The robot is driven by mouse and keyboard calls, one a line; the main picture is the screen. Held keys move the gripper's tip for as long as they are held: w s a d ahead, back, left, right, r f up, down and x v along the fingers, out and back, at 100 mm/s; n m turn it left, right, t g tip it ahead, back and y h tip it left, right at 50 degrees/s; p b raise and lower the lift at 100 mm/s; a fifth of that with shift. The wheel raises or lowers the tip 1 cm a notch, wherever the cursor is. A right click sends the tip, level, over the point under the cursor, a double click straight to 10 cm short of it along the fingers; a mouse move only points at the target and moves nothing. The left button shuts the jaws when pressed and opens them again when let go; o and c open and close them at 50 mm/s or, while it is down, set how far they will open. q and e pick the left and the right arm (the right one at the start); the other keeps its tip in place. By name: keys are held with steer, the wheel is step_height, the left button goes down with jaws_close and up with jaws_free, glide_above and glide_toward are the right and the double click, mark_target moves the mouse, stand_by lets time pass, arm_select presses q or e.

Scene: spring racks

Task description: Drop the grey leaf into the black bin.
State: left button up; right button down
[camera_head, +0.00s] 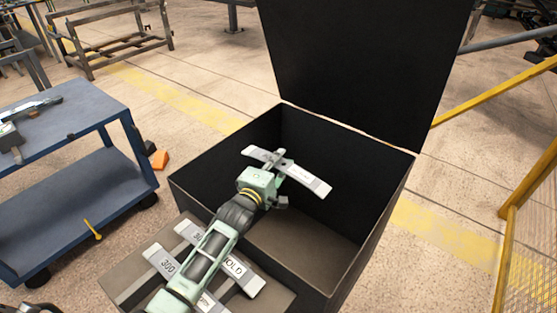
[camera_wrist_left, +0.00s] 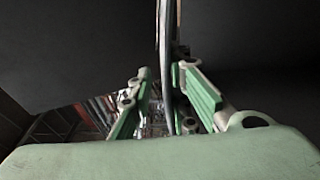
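The black bin (camera_head: 375,210) stands in the middle of the head view with its tall lid open at the back. My left gripper (camera_head: 281,170) is over the bin's opening and is shut on the grey leaf (camera_head: 312,182), a flat strip with a small label. The leaf is held tilted across the gripper, near the bin's left and back walls. In the left wrist view the leaf (camera_wrist_left: 163,50) shows edge-on as a thin strip between the green fingers (camera_wrist_left: 165,92). My right gripper is in neither view.
Several labelled grey strips (camera_head: 168,262) lie on a brown surface (camera_head: 128,285) in front of the bin, partly under my left arm. A blue cart (camera_head: 85,185) stands at the left. A yellow rail and mesh (camera_head: 510,250) stand at the right. The visible bin floor (camera_head: 290,250) is clear.

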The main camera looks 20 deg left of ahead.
arm_select(q)
steer(key=shift+o, duration=1.2)
steer(key=shift+w+r, duration=0.1)
steer(key=shift+r, duration=0.1)
steer(key=shift+f, duration=0.2)
steer(key=s+a, duration=0.1)
steer(key=s, duration=1.1)
steer(key=shift+a+r, duration=0.2)
steer(key=shift+a, duration=0.1)
